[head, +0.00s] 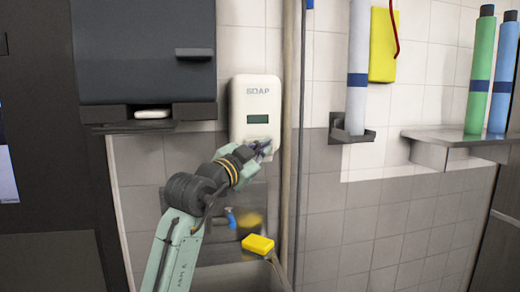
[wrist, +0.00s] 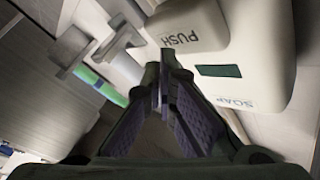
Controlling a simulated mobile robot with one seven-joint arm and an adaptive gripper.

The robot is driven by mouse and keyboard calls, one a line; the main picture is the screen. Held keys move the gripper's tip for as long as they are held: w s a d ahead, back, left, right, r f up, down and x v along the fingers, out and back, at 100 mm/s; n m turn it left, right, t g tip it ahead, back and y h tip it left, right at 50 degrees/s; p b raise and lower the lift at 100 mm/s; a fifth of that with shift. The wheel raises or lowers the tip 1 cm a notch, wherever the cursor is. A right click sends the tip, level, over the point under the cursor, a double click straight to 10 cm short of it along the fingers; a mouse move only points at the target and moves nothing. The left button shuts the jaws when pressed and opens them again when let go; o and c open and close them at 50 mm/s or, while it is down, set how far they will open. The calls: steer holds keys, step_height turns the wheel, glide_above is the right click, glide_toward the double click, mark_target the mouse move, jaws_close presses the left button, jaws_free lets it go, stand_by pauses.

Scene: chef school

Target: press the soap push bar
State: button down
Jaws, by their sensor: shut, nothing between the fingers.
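The white soap dispenser (head: 257,95) hangs on the tiled wall in the middle of the head view, with SOAP lettering and a dark green window. In the wrist view the dispenser body (wrist: 270,45) fills the upper right. Its push bar (wrist: 187,24), marked PUSH, shows at the top middle. My gripper (head: 265,150) is at the dispenser's lower front in the head view and hides part of it. In the wrist view my gripper (wrist: 163,72) is shut and empty, its fingertips just below the push bar in the picture. I cannot tell whether they touch it.
A dark grey towel dispenser (head: 145,50) hangs to the left. A vertical pipe (head: 291,130) runs close on the right of the soap dispenser. A yellow sponge-like block (head: 258,244) is below my gripper. A metal shelf (head: 455,138) with green and blue rolls is at the right.

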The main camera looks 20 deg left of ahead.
steer(key=shift+w+a, duration=0.25)
steer(key=shift+w, duration=0.15)
steer(key=shift+w+a+p, duration=0.4)
steer(key=shift+w+a, duration=0.15)
steer(key=shift+w, duration=0.2)
stand_by(1.2)
stand_by(0.3)
steer(key=shift+s+d+f+b, duration=0.15)
steer(key=shift+s+d+b, duration=0.45)
steer(key=shift+s, duration=0.3)
steer(key=shift+s+d, duration=0.15)
steer(key=shift+s, duration=0.05)
steer(key=shift+s+d+b, duration=0.4)
steer(key=shift+s+d, duration=0.3)
steer(key=shift+s, duration=0.35)
steer(key=shift+s+d+b, duration=0.4)
steer(key=shift+s+d, duration=0.3)
steer(key=shift+s, duration=0.35)
